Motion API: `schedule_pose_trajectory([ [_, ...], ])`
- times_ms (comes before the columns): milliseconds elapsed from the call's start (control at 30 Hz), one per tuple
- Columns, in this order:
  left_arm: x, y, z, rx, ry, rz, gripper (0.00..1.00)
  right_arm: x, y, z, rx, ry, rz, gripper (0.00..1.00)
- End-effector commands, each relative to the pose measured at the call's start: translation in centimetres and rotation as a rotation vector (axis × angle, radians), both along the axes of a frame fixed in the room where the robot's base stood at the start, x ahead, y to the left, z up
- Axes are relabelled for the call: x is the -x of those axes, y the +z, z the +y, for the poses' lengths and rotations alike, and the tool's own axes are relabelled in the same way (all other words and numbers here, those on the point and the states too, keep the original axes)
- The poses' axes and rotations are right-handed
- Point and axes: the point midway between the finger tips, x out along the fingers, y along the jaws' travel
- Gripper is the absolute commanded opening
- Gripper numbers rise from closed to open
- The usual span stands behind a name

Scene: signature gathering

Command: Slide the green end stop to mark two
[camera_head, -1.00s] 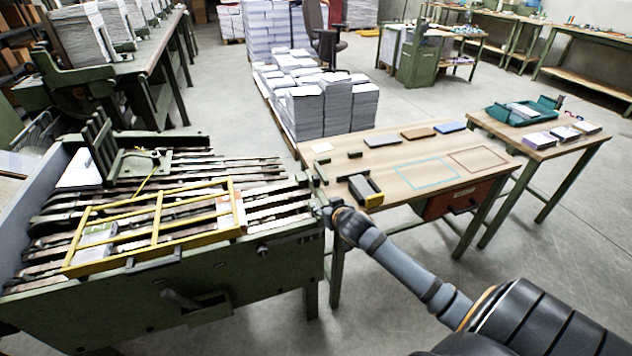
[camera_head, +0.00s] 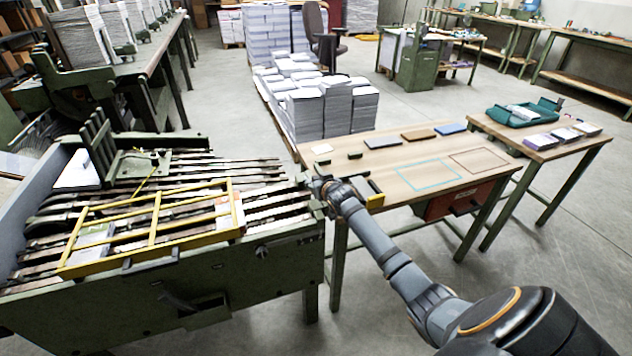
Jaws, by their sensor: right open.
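A small dark green block (camera_head: 301,179) stands at the right end of the green gathering machine (camera_head: 150,300); it looks like the end stop, but it is small and partly covered by my gripper. I cannot make out any number marks beside it. My right gripper (camera_head: 314,188) is open at the machine's right end, close to this block. I cannot tell whether its fingers touch the block or stand around it. My left gripper is not in view.
A yellow barred guard (camera_head: 155,226) lies over the machine's rails. A wooden table (camera_head: 400,165) stands right of the machine, with a dark yellow-ended piece (camera_head: 375,200) near my right wrist and flat pads behind. Paper stacks (camera_head: 322,110) stand on the floor behind.

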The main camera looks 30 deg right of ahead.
Motion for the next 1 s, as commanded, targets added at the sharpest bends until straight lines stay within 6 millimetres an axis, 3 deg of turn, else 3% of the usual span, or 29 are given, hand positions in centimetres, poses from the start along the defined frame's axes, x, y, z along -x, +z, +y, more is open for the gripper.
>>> schedule_pose_trajectory([
  [233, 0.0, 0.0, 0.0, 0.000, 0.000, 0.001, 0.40, -0.1, 0.0, 0.0, 0.001, 0.000, 0.000, 0.45],
  [567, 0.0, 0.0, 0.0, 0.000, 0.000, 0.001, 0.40, -0.1, 0.0, 0.0, 0.000, 0.000, 0.000, 0.00],
  [867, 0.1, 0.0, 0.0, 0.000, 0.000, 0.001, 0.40, -0.1, 0.0, 0.0, 0.000, 0.000, 0.000, 0.00],
  [1000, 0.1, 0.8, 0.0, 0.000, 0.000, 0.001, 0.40, -0.4, 0.2, 1.6, -0.005, 0.001, 0.000, 0.00],
])
